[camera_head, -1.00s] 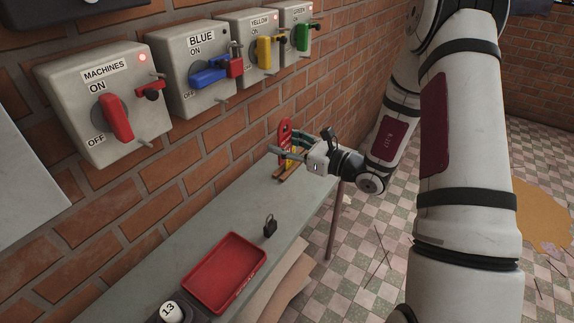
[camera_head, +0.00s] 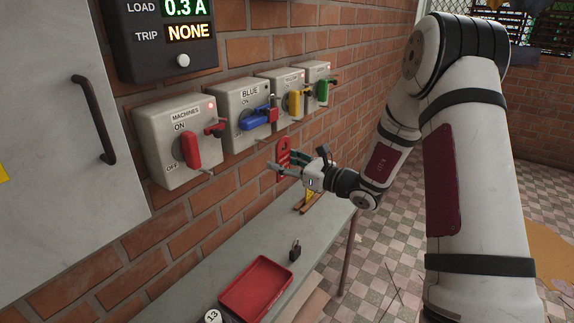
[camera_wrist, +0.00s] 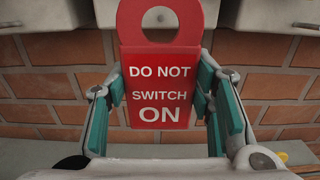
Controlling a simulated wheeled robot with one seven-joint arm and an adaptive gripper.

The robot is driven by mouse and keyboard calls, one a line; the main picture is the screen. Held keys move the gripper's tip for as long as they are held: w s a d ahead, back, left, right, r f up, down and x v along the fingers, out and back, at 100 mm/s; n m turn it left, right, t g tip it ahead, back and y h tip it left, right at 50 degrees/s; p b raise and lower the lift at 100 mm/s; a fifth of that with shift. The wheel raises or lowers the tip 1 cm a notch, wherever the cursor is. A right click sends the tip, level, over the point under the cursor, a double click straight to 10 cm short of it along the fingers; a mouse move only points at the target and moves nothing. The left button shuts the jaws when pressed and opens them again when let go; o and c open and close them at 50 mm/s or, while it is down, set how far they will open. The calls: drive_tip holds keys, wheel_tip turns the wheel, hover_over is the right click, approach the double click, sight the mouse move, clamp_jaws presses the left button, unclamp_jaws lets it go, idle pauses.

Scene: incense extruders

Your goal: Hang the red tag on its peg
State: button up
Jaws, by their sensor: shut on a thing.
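My gripper (camera_head: 292,167) is shut on the red tag (camera_head: 283,153), holding it above the far end of the bench and in front of the brick wall. In the wrist view, the tag (camera_wrist: 160,87) hangs upright between the teal finger pads, with its round hole at the top and "DO NOT SWITCH ON" facing the camera. A thin peg (camera_head: 207,172) sticks out below the MACHINES switch box (camera_head: 160,130), left of my gripper. Similar short pegs show by the other boxes, but which one belongs to the tag cannot be told.
The BLUE box (camera_head: 230,100), yellow-handled box (camera_head: 275,84) and green-handled box (camera_head: 315,73) continue along the wall. A grey cabinet (camera_head: 60,150) is at left.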

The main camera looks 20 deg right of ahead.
drive_tip(key=f+b+x, duration=0.1)
drive_tip(key=b+x, duration=0.2)
drive_tip(key=x, duration=0.4)
drive_tip(key=shift+w, duration=0.15)
idle(0.6)
drive_tip(key=shift+a, duration=0.15)
idle(0.6)
drive_tip(key=o, duration=1.1)
